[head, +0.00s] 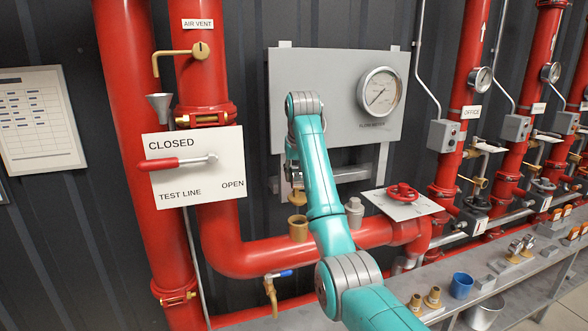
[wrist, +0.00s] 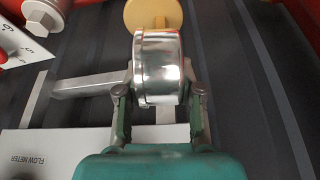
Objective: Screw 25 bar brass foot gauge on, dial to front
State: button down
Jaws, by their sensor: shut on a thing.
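My gripper (wrist: 160,92) is shut on a round gauge (wrist: 158,62) with a shiny silver case, one finger on each side in the wrist view. The dial face is not visible. In the head view the gauge is mostly hidden behind my teal arm; a small brass piece (head: 296,198), seemingly its foot, shows beneath. A brass socket (head: 298,230) stands on the red horizontal pipe (head: 255,262) just below. A yellow-brass disc (wrist: 153,14), apparently that socket, shows beyond the gauge in the wrist view. I cannot tell whether foot and socket touch.
The flow meter panel (head: 338,75) is behind my arm. The white lever plate (head: 195,190) is on the left, and a red handwheel (head: 403,192) is on the right. The steel shelf (head: 525,277) holds brass fittings (head: 433,296), a blue cup (head: 462,285) and gauges (head: 521,247).

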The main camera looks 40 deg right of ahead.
aim_at(298, 194)
jog(key=shift+f, duration=2.7)
jog(key=shift+s+f, duration=0.1)
jog(key=shift+f, duration=0.8)
dwell(1.1)
jog(key=c, duration=1.4)
grip_release()
grip_shut()
jog(key=m+h, duration=0.1)
jog(key=m, duration=0.2)
jog(key=shift+m+g, duration=0.3)
jog(key=shift+d+m+g+h, duration=0.25)
jog(key=shift+m+g+h, duration=0.25)
jog(key=shift+m, duration=0.9)
